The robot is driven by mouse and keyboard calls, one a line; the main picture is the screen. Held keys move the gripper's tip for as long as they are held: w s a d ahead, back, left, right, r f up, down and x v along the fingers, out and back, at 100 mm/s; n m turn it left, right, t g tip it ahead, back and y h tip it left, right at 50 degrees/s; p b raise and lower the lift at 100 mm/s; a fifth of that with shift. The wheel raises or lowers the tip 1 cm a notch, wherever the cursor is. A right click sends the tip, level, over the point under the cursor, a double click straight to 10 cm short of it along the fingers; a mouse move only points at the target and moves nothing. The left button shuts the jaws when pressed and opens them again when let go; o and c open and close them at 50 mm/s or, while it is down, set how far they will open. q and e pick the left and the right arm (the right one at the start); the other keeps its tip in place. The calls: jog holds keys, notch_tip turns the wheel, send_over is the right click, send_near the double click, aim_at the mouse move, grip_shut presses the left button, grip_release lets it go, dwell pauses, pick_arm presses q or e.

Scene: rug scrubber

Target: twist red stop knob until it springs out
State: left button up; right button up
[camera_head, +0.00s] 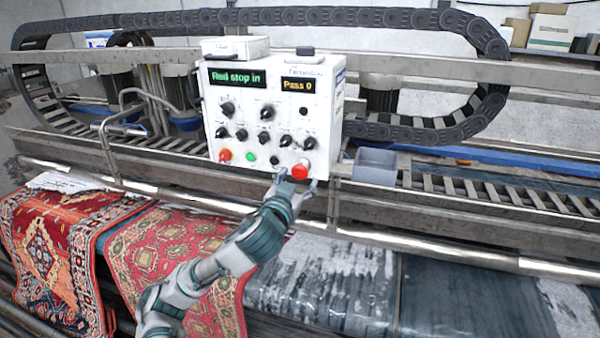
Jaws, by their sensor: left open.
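The red stop knob (300,171) sits at the lower right corner of the white control box (318,115). A green display on the box reads "Red stop in", and an amber one reads "Pass 0". My left gripper (296,183) is open just below and in front of the red knob, with its fingers on either side of the knob's lower part. I cannot tell whether the fingers touch it. My right gripper is out of view.
A grey bin (376,166) stands to the right. Rugs (165,245) lie below, and a metal rail (430,246) runs in front of the box.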

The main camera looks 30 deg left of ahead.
aim_at(296, 175)
pick_arm(q)
jog(key=shift+x, duration=0.95)
jog(key=shift+w+a+f, duration=0.15)
jog(key=shift+w+a, duration=0.15)
jog(key=shift+a, duration=0.35)
jog(key=shift+d, duration=0.35)
jog(key=c, duration=1.2)
jog(key=shift+o, duration=0.2)
